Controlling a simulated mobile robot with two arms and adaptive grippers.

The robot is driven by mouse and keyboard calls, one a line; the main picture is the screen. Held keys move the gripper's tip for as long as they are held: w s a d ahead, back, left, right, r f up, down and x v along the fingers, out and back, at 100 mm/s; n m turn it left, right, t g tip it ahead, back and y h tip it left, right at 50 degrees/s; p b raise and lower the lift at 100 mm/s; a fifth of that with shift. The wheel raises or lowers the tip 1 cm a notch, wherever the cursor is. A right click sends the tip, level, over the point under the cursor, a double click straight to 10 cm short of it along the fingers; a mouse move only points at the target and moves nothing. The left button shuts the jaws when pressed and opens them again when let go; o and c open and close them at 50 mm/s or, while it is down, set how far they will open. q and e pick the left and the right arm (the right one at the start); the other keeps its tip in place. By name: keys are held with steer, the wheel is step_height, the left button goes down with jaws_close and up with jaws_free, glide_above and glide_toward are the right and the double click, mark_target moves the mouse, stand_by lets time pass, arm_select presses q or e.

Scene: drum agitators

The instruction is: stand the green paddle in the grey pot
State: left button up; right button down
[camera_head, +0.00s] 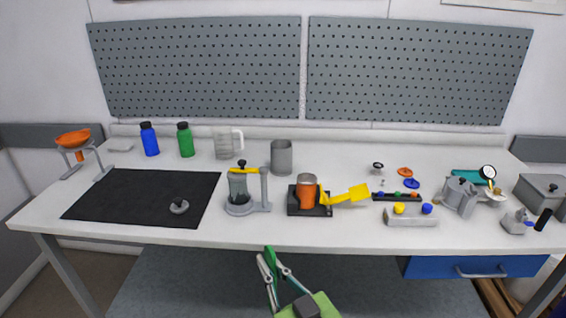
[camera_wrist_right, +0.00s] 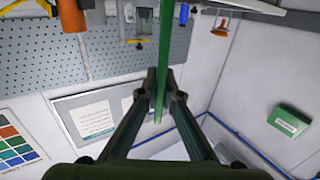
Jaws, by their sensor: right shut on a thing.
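My right gripper (camera_head: 271,268) is in front of the table's front edge, low in the head view. It is shut on the green paddle (camera_head: 269,256). In the right wrist view the paddle (camera_wrist_right: 166,48) is a long thin green strip between the two fingertips (camera_wrist_right: 160,97). A grey pot (camera_head: 282,158), a plain upright cylinder, stands on the table toward the back middle. The paddle is well apart from it, nearer to me. The inside of the pot is mostly hidden. My left gripper is not in view.
Between gripper and pot stand a grey stand with a clear vessel (camera_head: 238,188) and an orange cup (camera_head: 307,190) on a black base, with a yellow scoop (camera_head: 350,195). A clear jug (camera_head: 225,144) stands left of the pot. A black mat (camera_head: 130,196) lies left.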

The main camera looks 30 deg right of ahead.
stand_by(0.7)
glide_toward(275, 284)
steer(key=w, duration=0.4)
steer(key=shift+w, duration=0.1)
